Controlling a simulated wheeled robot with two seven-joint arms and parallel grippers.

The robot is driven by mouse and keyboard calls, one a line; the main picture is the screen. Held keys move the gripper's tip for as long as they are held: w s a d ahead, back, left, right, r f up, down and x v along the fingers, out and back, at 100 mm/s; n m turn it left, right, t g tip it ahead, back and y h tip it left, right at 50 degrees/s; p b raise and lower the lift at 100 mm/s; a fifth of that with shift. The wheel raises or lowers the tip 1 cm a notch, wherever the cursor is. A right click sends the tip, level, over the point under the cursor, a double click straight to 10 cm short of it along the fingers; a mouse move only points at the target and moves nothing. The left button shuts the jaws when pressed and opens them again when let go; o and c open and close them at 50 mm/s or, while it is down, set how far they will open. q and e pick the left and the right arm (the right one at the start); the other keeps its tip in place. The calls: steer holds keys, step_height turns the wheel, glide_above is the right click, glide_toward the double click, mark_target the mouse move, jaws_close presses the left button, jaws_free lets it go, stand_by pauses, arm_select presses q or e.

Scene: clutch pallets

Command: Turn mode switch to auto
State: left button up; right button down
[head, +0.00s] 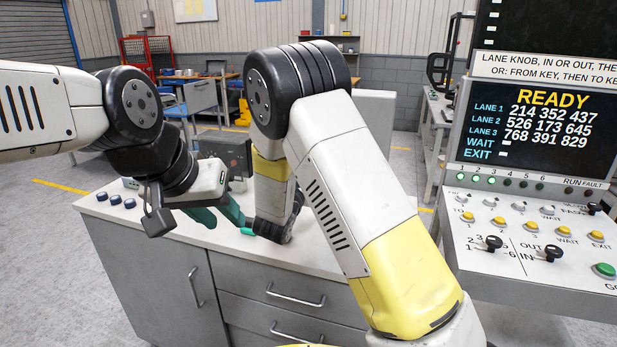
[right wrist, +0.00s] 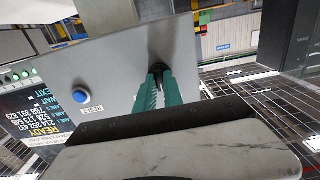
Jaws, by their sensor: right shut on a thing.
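The mode switch appears to be the dark knob (right wrist: 159,52) on a grey panel (right wrist: 115,62) in the right wrist view. My right gripper (right wrist: 159,72), with two teal fingers, is shut on this knob. The fingers hide part of it, and no mode label or setting can be read. I cannot make out the right gripper in the head view. My left gripper (head: 221,218) has teal fingers spread apart and empty, low over the white counter (head: 180,232) in the head view.
A blue RESET button (right wrist: 80,96) sits beside the knob on the same panel. The console screen (head: 530,125) reads READY; below it are several yellow buttons, black knobs (head: 489,243) and a green button (head: 604,270). Several dark blue pieces (head: 115,199) lie at the counter's left end.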

stand_by(0.4)
steer(key=c, duration=1.5)
jaws_free()
steer(key=shift+o, duration=0.2)
